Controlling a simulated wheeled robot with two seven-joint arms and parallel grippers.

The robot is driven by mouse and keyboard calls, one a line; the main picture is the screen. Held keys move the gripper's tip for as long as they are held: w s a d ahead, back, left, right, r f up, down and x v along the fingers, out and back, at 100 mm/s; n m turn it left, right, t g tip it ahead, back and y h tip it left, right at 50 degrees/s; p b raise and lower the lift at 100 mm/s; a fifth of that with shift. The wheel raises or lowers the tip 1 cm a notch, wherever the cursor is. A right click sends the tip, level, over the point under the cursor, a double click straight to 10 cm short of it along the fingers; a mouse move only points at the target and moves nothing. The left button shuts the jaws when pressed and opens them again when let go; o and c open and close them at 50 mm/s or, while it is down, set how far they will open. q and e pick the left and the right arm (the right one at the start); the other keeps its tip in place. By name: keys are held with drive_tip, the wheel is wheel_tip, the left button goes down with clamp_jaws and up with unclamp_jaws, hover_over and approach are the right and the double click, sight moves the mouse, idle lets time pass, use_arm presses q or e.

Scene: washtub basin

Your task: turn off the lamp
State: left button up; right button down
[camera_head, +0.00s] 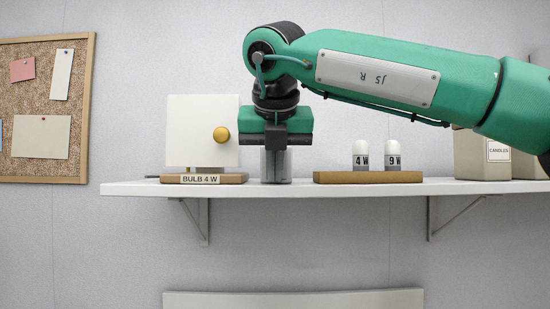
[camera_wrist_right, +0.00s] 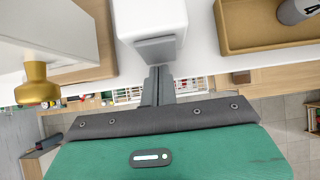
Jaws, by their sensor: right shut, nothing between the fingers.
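The lamp appears as a square white panel (camera_head: 203,130) with a round gold knob (camera_head: 221,135) on its front, above a wooden base (camera_head: 204,178) labelled "BULB 4 W". The knob also shows in the right wrist view (camera_wrist_right: 37,85), at the left. A small pale box (camera_head: 278,168) stands right of the lamp; the right wrist view shows it white with a grey plate (camera_wrist_right: 156,50). My right gripper (camera_head: 277,138) is shut and empty, its fingertips close to this plate. I cannot tell whether they touch. My left gripper is not in view.
A white shelf (camera_head: 300,189) carries everything. A wooden tray (camera_head: 367,177) holds two white-topped bulbs marked 4 W (camera_head: 361,154) and 9 W (camera_head: 393,154). A beige bin (camera_head: 480,157) labelled "CANDLES" stands further right. A cork board (camera_head: 90,70) hangs at the left.

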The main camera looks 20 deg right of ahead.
drive_tip(key=shift+w+f, duration=0.15)
drive_tip(key=shift+w, duration=0.1)
drive_tip(key=shift+r, duration=0.45)
drive_tip(key=shift+s+r, duration=0.1)
drive_tip(key=shift+r, duration=0.15)
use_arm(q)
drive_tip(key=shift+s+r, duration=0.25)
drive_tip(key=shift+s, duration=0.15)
use_arm(e)
drive_tip(key=shift+s+r, duration=0.15)
drive_tip(key=shift+r, duration=0.1)
drive_tip(key=shift+f, duration=0.1)
